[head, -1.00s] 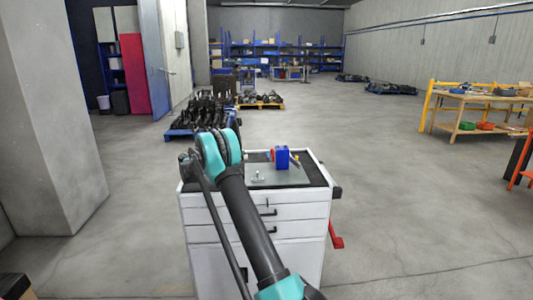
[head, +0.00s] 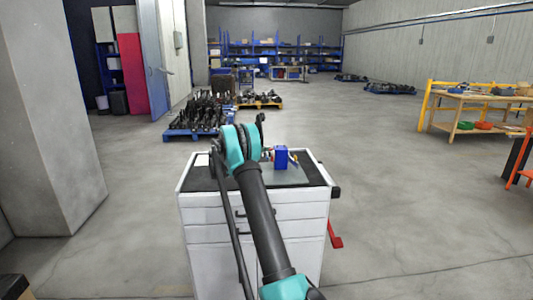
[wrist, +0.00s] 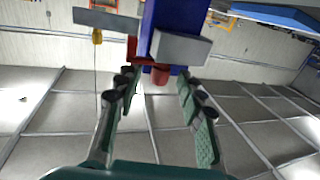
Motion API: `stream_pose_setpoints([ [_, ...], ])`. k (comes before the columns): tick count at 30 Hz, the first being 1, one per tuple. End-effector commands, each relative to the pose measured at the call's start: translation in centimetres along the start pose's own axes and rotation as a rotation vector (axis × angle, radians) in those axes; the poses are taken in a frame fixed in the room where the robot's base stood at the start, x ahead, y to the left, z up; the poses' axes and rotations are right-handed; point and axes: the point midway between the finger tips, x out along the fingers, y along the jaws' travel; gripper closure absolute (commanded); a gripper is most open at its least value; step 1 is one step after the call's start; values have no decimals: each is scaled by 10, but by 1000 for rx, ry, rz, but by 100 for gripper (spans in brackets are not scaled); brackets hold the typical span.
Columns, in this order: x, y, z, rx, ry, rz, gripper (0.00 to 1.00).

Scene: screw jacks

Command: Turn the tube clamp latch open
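The tube clamp (head: 281,158) is a small blue block with red parts, standing on top of the white drawer cart. In the wrist view its blue body (wrist: 174,18) is at the top centre, with a grey block (wrist: 180,48) across it. A red part (wrist: 160,76), which may be the latch, sticks out below the blue body; a thin red piece (wrist: 132,50) is to its left. My gripper (wrist: 155,84) is open, its two fingers on either side of the red part. I cannot tell whether they touch it. In the head view my arm hides most of the gripper.
The cart (head: 255,235) has a dark mat on top and a red pedal-like part (head: 335,241) low on its right. A loaded blue pallet (head: 198,134) lies behind, a yellow-framed workbench (head: 465,112) at right, a concrete pillar (head: 50,110) at left. Floor around the cart is clear.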

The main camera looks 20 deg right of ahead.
Motion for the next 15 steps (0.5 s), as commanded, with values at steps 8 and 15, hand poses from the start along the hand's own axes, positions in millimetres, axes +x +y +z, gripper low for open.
stream_pose_setpoints([
  [8, 0, 0, 0, 0, 0, 0, 75],
  [15, 0, 0, 0, 0, 0, 0, 100],
])
